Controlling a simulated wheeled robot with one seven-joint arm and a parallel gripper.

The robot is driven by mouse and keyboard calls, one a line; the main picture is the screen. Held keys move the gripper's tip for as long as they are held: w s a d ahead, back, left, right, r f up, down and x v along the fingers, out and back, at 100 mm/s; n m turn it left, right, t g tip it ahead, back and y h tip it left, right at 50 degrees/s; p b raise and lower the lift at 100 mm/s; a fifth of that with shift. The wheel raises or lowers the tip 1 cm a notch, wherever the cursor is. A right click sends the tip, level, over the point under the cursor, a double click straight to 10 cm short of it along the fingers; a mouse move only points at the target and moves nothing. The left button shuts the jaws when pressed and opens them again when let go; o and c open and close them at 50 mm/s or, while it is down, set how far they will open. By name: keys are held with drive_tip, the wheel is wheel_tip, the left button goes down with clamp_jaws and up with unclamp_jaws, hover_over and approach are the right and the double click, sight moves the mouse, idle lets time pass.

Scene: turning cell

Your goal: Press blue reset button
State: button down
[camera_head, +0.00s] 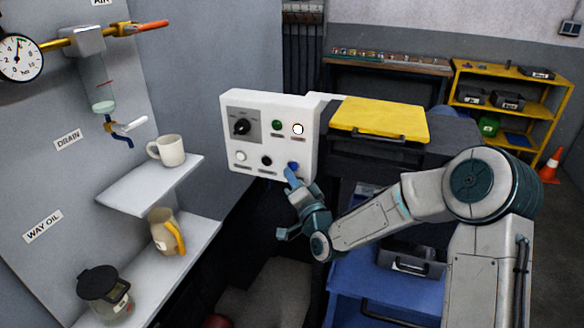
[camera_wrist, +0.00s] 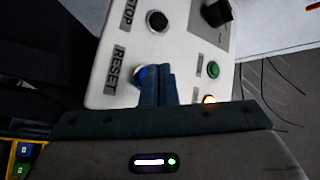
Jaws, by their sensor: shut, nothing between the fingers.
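The white control panel (camera_head: 241,112) stands in the middle of the head view and shows rotated in the wrist view (camera_wrist: 107,85). The blue reset button (camera_head: 293,166) is at its lower right; in the wrist view the button (camera_wrist: 140,74) sits beside the RESET label (camera_wrist: 116,70). My gripper (camera_head: 288,173) is shut and empty, its blue fingertips at the button. In the wrist view the fingers (camera_wrist: 158,76) cover part of the button. I cannot tell whether they touch it or whether it is pushed in.
The panel also has a black knob (camera_head: 241,127), a green button (camera_head: 277,125), a lit white lamp (camera_head: 298,129), a white button (camera_head: 240,156) and a black stop button (camera_head: 266,160). Shelves with a mug (camera_head: 169,151) are at left. A yellow lid (camera_head: 380,119) is at right.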

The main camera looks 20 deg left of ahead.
idle(0.5)
drive_tip(key=shift+w+b, duration=0.4)
drive_tip(key=shift+w+d+b, duration=0.1)
drive_tip(key=shift+w+b, duration=0.2)
drive_tip(key=shift+w, duration=0.1)
idle(0.7)
drive_tip(key=shift+s, duration=0.15)
drive_tip(key=shift+s+b, duration=0.4)
drive_tip(key=shift+s, duration=0.25)
drive_tip(key=s, duration=0.1)
drive_tip(key=s+b, duration=0.1)
drive_tip(key=s, duration=0.3)
drive_tip(key=shift+a+b, duration=0.25)
drive_tip(key=shift+b, duration=0.05)
idle(0.4)
